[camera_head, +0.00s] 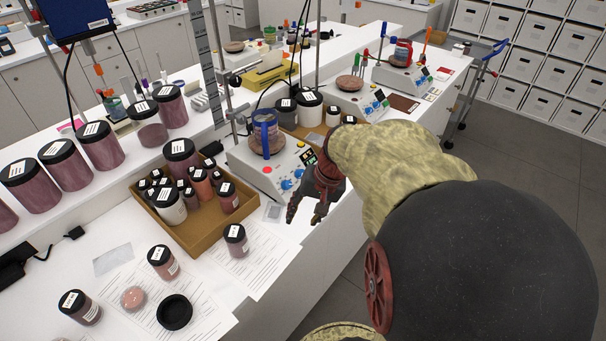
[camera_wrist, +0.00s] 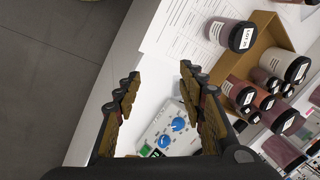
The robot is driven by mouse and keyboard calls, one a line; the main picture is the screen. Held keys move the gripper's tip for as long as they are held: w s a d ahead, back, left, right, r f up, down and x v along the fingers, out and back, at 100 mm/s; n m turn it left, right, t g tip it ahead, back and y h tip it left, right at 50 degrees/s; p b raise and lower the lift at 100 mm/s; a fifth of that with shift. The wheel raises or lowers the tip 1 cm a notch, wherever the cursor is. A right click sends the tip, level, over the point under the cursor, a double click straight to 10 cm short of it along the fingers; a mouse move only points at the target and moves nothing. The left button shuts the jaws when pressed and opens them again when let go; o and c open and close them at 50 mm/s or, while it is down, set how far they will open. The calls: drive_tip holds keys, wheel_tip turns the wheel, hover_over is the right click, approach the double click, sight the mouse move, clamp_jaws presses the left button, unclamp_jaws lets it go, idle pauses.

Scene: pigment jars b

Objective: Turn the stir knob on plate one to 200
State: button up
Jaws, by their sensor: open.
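The nearest stirring plate (camera_head: 240,160) is white, with two blue knobs, a red light and a small dark display on its sloped front. One blue knob (camera_head: 287,183) is lower left of the other blue knob (camera_head: 299,172). In the wrist view the two knobs, one (camera_wrist: 178,123) and the other (camera_wrist: 164,141), show between the finger bases. I cannot read their markings or tell which is the stir knob. My gripper (camera_head: 305,213) is open and empty, pointing down in front of the plate's right side, apart from the knobs. No plate number is legible.
A brown tray (camera_head: 207,239) of dark-lidded jars stands left of the plate. A loose jar (camera_head: 236,240) stands on paper near the gripper. A blue-handled vessel (camera_head: 265,138) sits on the plate, beside a metal stand. Other plates, one (camera_head: 345,102) and another (camera_head: 395,77), stand farther back.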

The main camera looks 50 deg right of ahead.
drive_tip(key=w+d+f+m+t, duration=0.1)
drive_tip(key=w+d+f+m, duration=0.15)
drive_tip(key=d, duration=0.35)
drive_tip(key=w+d+f+m+t, duration=0.1)
drive_tip(key=w+d+f+t, duration=0.15)
drive_tip(key=d, duration=0.45)
drive_tip(key=n+t, duration=0.1)
drive_tip(key=t, duration=0.1)
approach(301, 173)
drive_tip(key=f, duration=0.1)
drive_tip(key=shift+h, duration=0.3)
drive_tip(key=b+x, duration=0.2)
drive_tip(key=x, duration=0.6)
drive_tip(key=shift+w+d+r, duration=0.1)
drive_tip(key=shift+w+d, duration=0.05)
drive_tip(key=shift+w, duration=0.1)
drive_tip(key=shift+c, duration=1.3)
drive_tip(key=c, duration=0.8)
